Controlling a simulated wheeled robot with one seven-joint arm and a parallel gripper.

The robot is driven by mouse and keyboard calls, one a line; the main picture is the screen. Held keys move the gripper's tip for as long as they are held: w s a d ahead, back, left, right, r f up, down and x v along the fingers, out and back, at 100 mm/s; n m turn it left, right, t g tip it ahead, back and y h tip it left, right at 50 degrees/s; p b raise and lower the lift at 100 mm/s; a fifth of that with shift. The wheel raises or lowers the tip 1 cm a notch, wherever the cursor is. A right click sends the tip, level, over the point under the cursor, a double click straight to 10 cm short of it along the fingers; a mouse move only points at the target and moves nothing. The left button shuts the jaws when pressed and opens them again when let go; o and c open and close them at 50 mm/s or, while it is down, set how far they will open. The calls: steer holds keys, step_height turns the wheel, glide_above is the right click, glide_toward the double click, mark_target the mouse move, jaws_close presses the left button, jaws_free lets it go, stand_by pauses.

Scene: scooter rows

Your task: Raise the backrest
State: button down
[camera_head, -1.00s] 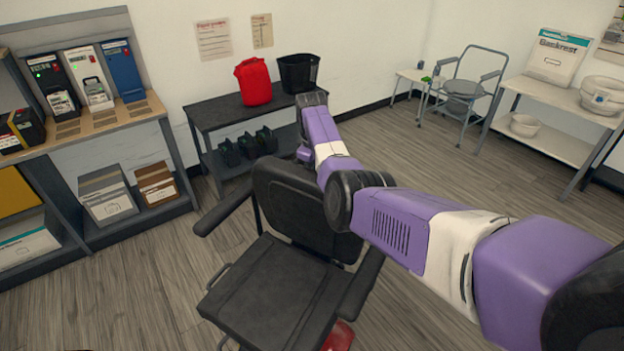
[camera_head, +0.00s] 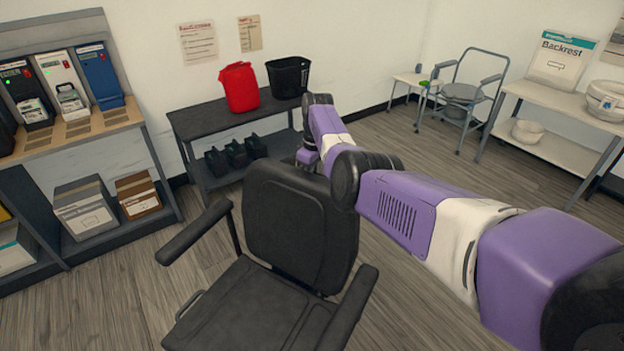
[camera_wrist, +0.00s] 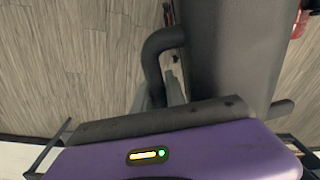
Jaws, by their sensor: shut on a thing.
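The black backrest (camera_head: 300,225) of the scooter seat stands steeply up from the rear of the seat cushion (camera_head: 255,310) in the head view. My arm reaches over from the right, and its end goes down behind the backrest's top edge. My gripper is hidden there in the head view. A wide dark grey padded surface and a bent dark tube show beyond.
Armrests flank the seat at left (camera_head: 195,232) and right (camera_head: 350,310). Behind stands a black table (camera_head: 195,122) with a red bag (camera_head: 239,87) and a black basket (camera_head: 288,76). Shelves (camera_head: 75,145) stand at left, a commode chair (camera_head: 464,93) at back right. Floor between is clear.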

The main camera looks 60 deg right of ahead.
steer(key=shift+s+f, duration=0.1)
steer(key=shift+f, duration=0.15)
steer(key=c, duration=1.6)
jaws_free()
steer(key=shift+d, duration=0.1)
steer(key=shift+c, duration=0.2)
steer(key=shift+r, duration=0.2)
steer(key=r, duration=0.5)
steer(key=shift+s+d+r, duration=0.1)
steer(key=shift+d+r, duration=0.2)
steer(key=shift+r, duration=0.95)
steer(key=shift+s, duration=0.1)
